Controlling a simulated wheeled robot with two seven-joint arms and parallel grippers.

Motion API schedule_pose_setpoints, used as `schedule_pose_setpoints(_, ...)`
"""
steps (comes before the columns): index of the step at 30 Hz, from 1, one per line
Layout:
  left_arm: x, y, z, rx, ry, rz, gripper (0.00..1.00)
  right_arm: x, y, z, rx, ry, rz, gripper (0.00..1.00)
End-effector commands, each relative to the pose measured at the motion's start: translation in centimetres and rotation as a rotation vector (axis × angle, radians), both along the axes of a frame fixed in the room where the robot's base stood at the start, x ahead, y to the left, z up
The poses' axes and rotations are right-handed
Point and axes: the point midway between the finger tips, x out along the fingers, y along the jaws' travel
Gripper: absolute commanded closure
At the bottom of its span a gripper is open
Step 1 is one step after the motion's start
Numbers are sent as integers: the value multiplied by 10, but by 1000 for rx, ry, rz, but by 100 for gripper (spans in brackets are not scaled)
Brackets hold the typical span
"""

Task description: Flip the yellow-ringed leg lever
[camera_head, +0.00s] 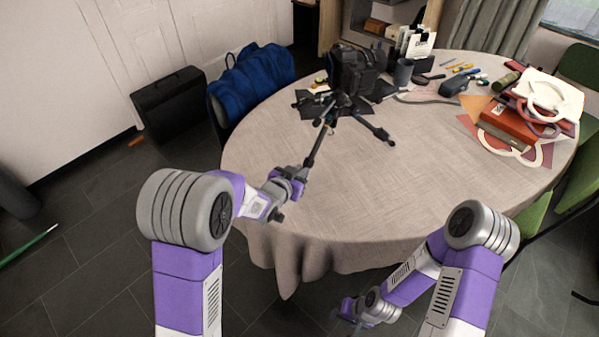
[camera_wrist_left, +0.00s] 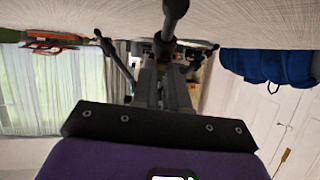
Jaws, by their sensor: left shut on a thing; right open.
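One long leg (camera_head: 313,152) points toward me. My left gripper (camera_head: 300,173) is at the lower end of this leg and shut on it. In the left wrist view, which is upside down, the leg (camera_wrist_left: 172,20) runs up from between the fingers of my left gripper (camera_wrist_left: 165,62). I cannot make out the yellow ring or its lever in either view. My right gripper (camera_head: 347,309) is open and empty, low in front of the table.
A red box and white cut-outs (camera_head: 508,120) lie at the table's right. A dark mug (camera_head: 403,72) and small tools (camera_head: 460,80) stand at the back. The table's front is clear.

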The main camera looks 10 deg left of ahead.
Motion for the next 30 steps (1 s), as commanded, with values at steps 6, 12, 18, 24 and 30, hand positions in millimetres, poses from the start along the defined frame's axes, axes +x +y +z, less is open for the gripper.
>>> schedule_pose_setpoints(6,-1,1,8,27,61,4,100,0,0,20,0,0,0,57)
schedule_pose_setpoints(12,0,0,18,77,178,12,100,0,0,53,0,0,0,57)
schedule_pose_setpoints(18,0,-1,25,138,314,20,100,0,0,86,0,0,0,57)
schedule_pose_setpoints(24,2,-3,30,189,432,29,100,0,0,112,0,0,0,57)
schedule_pose_setpoints(30,3,-4,32,227,515,34,100,0,0,128,0,0,0,57)
